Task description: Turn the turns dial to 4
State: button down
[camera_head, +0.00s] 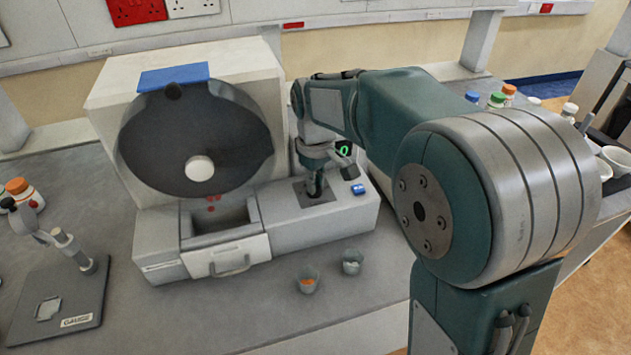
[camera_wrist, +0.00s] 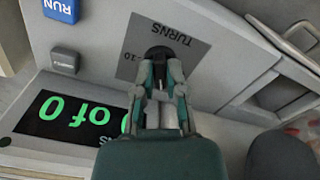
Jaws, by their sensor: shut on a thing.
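The turns dial (camera_wrist: 158,52) is a small dark knob on a grey plate marked TURNS (camera_wrist: 190,38) in the wrist view. My gripper (camera_wrist: 161,66) is shut on it, with a finger on either side, and hides much of it. A "10" shows on the plate beside the knob; the dial's pointer and other numbers cannot be made out. In the head view my gripper (camera_head: 315,188) points down onto the dial's plate (camera_head: 302,199), on the right part of the white machine.
A blue RUN button (camera_wrist: 61,9) and a grey button (camera_wrist: 65,61) are near the dial. The machine has a dark round drum (camera_head: 150,140) and a front drawer (camera_head: 228,258). Two small cups (camera_head: 308,284) (camera_head: 352,262) stand in front. A stand (camera_head: 75,295) is at left.

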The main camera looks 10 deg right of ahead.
jog(key=shift+r, duration=0.1)
dwell(0.3)
jog(key=c, duration=0.7)
grip_release()
jog(key=shift+w+a, duration=0.1)
notch_tip(320, 180, up, 12)
